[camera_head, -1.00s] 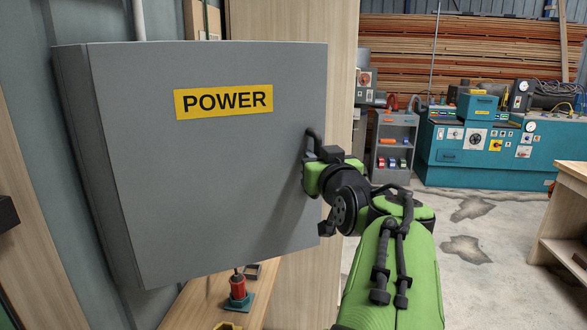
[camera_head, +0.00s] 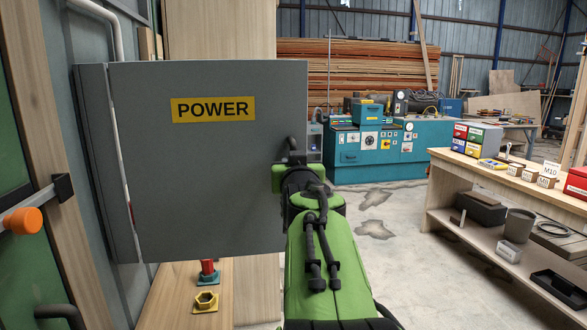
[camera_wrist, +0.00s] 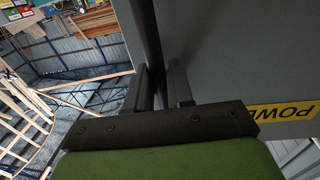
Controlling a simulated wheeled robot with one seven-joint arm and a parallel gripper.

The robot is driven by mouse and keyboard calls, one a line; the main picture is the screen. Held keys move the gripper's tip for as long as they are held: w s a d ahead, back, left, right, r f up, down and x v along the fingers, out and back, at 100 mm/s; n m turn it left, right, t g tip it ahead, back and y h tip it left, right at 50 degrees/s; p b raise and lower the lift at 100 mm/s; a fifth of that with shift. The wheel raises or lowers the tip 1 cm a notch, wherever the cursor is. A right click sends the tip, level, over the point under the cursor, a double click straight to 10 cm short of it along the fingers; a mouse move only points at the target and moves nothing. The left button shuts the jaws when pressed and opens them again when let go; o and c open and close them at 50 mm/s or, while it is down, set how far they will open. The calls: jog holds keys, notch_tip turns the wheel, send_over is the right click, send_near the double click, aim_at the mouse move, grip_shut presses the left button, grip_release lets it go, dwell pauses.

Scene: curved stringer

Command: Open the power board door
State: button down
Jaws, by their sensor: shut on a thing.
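The grey power board door (camera_head: 200,195) carries a yellow POWER label (camera_head: 213,108) and faces me. It stands a little out from its grey cabinet (camera_head: 94,160), with a narrow light gap showing along the door's left edge. The dark handle (camera_head: 291,145) is near the door's right edge, and it also shows in the wrist view (camera_wrist: 139,30) as a dark bar. My gripper (camera_head: 291,164) is at this handle. In the wrist view my gripper's two fingers (camera_wrist: 160,75) are on either side of the bar, shut on it. The cabinet's inside is hidden.
A red part (camera_head: 207,270) and a yellow nut-shaped part (camera_head: 205,301) sit on the wooden surface below the door. A green door with an orange knob (camera_head: 22,221) is at the left. A workbench (camera_head: 490,180) stands right; floor between is clear.

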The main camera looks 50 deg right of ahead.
jog(key=shift+s+a, duration=0.15)
jog(key=shift+a, duration=0.1)
jog(key=c, duration=1.2)
grip_release()
jog(key=shift+o, duration=0.2)
jog(key=v, duration=1.5)
jog(key=shift+s+a, duration=0.2)
jog(key=shift+s, duration=0.05)
